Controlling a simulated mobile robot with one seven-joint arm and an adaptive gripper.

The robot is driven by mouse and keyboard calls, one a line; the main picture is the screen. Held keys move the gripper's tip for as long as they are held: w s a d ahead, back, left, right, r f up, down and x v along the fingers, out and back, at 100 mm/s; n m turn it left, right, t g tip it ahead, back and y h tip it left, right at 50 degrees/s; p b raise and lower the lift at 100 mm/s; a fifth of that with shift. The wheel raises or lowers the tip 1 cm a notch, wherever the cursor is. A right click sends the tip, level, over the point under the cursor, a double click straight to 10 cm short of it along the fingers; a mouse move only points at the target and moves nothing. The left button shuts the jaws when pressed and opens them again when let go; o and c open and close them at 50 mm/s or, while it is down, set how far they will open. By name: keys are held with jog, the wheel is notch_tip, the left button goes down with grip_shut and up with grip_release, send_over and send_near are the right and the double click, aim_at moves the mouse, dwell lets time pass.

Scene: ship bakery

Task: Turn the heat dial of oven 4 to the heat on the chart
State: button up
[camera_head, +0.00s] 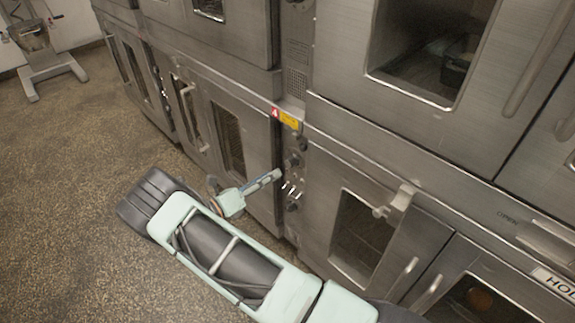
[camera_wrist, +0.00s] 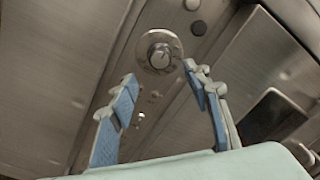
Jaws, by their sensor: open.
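A red tag marked 4 (camera_head: 275,113) sits beside a yellow label (camera_head: 289,121) above a narrow metal control strip. The strip holds a few dark knobs and small switches. One dial (camera_wrist: 158,52) shows large in the wrist view, a pale knob on a round marked plate. Its marks are too small to read. My gripper (camera_head: 273,176) is close in front of the strip in the head view. In the wrist view my gripper (camera_wrist: 160,80) is open and empty, with blue-padded fingers either side below the dial, apparently not touching it. No heat chart can be made out.
Steel oven doors with windows and handles (camera_head: 408,268) flank the strip. Two round buttons, one pale (camera_wrist: 192,4) and one dark (camera_wrist: 198,28), lie near the dial. The brown speckled floor (camera_head: 70,200) is open at left; a stand mixer (camera_head: 40,55) stands at the back.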

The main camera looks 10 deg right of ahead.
aim_at(288, 165)
jog(key=x, duration=0.7)
jog(key=shift+w+d, duration=0.2)
jog(key=shift+d, duration=0.15)
jog(key=shift+c, duration=0.3)
jog(key=c, duration=1.1)
